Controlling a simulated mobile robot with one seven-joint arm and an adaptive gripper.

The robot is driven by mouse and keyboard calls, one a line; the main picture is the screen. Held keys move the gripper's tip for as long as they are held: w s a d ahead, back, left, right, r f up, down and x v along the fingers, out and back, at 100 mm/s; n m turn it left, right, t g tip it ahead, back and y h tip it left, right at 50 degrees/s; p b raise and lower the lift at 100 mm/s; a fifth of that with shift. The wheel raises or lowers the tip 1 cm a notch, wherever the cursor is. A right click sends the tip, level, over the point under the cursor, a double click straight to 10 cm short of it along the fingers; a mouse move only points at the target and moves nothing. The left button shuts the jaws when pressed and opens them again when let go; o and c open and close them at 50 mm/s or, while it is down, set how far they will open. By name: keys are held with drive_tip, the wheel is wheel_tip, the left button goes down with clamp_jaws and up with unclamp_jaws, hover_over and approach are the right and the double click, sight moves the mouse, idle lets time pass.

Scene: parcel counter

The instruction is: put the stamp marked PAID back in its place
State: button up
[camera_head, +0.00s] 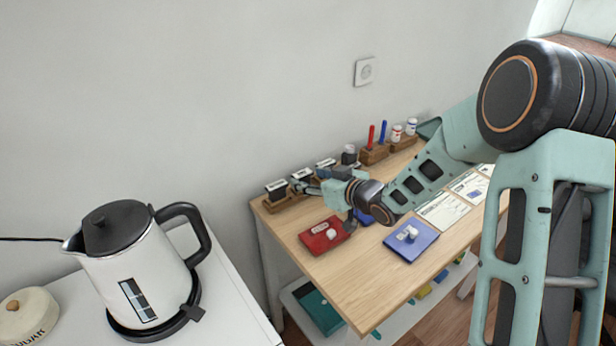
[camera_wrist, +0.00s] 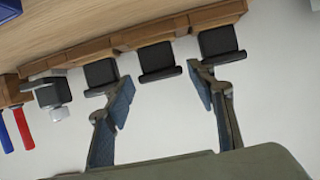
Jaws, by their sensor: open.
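A wooden stamp rack (camera_head: 272,206) stands along the wall at the table's back left. It holds several dark stamps; it also shows in the wrist view (camera_wrist: 130,38). I cannot read PAID on any stamp. My gripper (camera_head: 307,186) is open at the rack. In the wrist view, its two fingers (camera_wrist: 163,84) stand apart on either side of one dark stamp (camera_wrist: 158,60), second from the right, with no visible grip on it. Other dark stamps sit to its right (camera_wrist: 218,42) and left (camera_wrist: 100,75). A further one with a pale knob (camera_wrist: 50,94) is farther left.
A red ink pad (camera_head: 318,243) and a blue pad (camera_head: 402,250) lie on the table, each with a small pale object on top. Papers (camera_head: 443,211) lie to the right. A pen holder (camera_head: 374,156) stands past the rack. A kettle (camera_head: 135,270) is on the counter at left.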

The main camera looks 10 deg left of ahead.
drive_tip(key=shift+p+v, duration=0.6)
drive_tip(key=shift+v, duration=1.3)
drive_tip(key=o, duration=0.6)
drive_tip(key=shift+c, duration=0.2)
